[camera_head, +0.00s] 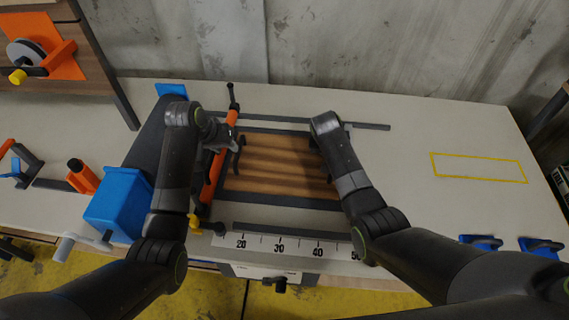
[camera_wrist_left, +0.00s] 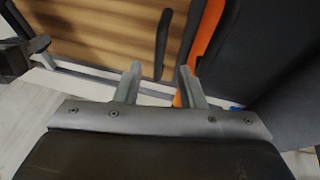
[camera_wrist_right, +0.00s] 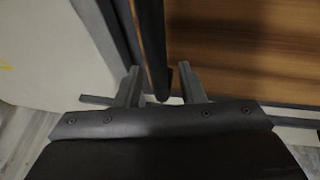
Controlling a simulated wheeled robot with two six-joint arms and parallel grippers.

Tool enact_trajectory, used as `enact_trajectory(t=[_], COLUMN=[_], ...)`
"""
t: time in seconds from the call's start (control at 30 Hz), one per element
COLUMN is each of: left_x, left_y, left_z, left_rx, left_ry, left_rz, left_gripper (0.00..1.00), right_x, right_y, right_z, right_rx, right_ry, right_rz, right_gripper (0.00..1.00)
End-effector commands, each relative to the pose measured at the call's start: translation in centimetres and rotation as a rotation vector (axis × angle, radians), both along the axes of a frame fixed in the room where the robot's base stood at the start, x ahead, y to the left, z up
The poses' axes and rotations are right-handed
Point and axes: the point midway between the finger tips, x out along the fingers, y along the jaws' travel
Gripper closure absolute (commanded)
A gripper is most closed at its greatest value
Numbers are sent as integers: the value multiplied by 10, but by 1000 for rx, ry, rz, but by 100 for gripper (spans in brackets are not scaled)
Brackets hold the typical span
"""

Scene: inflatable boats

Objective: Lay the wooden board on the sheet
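The brown wooden board (camera_head: 275,165) lies flat in the middle of the table, with a dark grey border, apparently the sheet (camera_head: 285,199), showing around it. Whether the board rests fully on it cannot be told. My left gripper (camera_head: 232,142) is at the board's left side. In the left wrist view its fingers (camera_wrist_left: 160,85) are apart, with a black handle (camera_wrist_left: 164,42) between them, clear of both. My right gripper (camera_wrist_right: 158,85) is at the board's right side, its fingers apart around a dark upright strip (camera_wrist_right: 152,45) at the board's edge. The right fingertips are mostly hidden in the head view.
A ruler strip (camera_head: 290,246) runs along the front edge. The right part of the table is clear around a yellow outlined rectangle (camera_head: 478,167); blue clamps (camera_head: 540,246) sit at front right.

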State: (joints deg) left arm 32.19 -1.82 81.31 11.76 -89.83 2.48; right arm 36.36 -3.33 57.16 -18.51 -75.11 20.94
Motion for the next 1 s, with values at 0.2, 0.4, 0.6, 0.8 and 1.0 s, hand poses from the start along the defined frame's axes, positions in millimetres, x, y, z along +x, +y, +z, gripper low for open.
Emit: enact_trajectory(t=[0.2,0.4,0.6,0.8,1.0], left_x=[-7,-9,-9,-9,-9], left_y=[6,7,7,7,7], left_z=[20,24,24,24,24], left_rx=[1,0,0,0,0], left_ry=[0,1,1,0,0], left_rz=[-1,0,0,0,0], left_gripper=[64,64,64,64,64], right_x=[0,-2,-9,-21,-32], right_y=[0,2,8,16,24], right_z=[0,5,25,55,86], right_rx=[0,0,2,3,3], right_ry=[0,0,-3,-2,-2], right_rz=[0,0,0,1,1], right_gripper=[64,64,64,64,64])
